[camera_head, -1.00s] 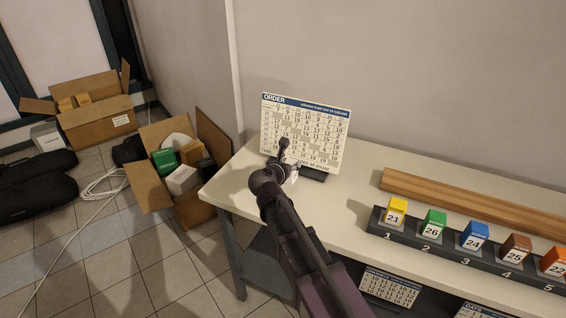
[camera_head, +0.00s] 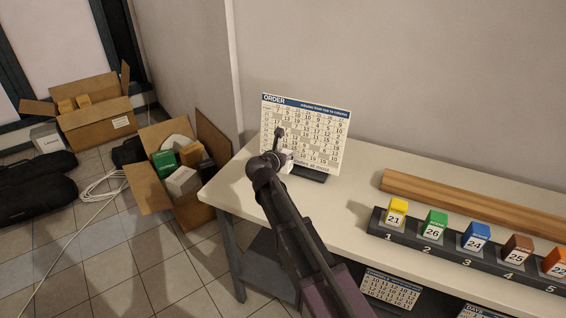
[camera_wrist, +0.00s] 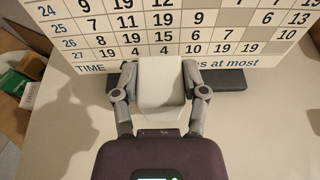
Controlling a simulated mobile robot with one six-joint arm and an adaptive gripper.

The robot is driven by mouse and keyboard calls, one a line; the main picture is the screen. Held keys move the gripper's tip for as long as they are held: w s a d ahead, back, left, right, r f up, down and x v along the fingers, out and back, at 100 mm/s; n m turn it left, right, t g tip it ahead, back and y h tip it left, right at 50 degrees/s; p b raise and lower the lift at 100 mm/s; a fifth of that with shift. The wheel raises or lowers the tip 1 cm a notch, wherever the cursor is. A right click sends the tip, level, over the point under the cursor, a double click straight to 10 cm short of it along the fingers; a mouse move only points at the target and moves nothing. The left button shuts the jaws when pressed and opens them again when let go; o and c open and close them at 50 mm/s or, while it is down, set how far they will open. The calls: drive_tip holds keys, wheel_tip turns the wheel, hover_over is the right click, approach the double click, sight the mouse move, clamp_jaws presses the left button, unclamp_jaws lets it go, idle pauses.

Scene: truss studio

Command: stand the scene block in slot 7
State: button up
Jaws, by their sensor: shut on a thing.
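My gripper (camera_wrist: 160,98) is shut on a white block (camera_wrist: 160,78), which sits between its two fingers in the wrist view. No marking shows on the faces of the block that I see. In the head view my gripper (camera_head: 279,152) is at the left of the table, in front of the order board, and the block (camera_head: 287,156) is mostly hidden by my arm. The dark slot rail (camera_head: 448,257) stands at the right with slots 1 to 5 in view, holding blocks 21, 26, 24, 25 and 22. Slot 7 is outside the view.
The order board (camera_head: 325,131) stands on a dark foot (camera_head: 310,174) just behind my gripper. A wooden plank (camera_head: 470,203) lies behind the rail on the white table (camera_head: 340,218). Open cardboard boxes (camera_head: 150,196) stand on the floor at the left.

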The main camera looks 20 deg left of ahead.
drive_tip(key=shift+f+b, duration=1.5)
drive_tip(key=shift+f, duration=0.25)
drive_tip(key=shift+f, duration=0.1)
drive_tip(key=o, duration=1.2)
drive_tip(key=shift+s+r, duration=0.2)
drive_tip(key=p+v, duration=0.4)
drive_tip(key=v, duration=0.7)
drive_tip(key=shift+s, duration=0.35)
drive_tip(key=shift+r, duration=0.1)
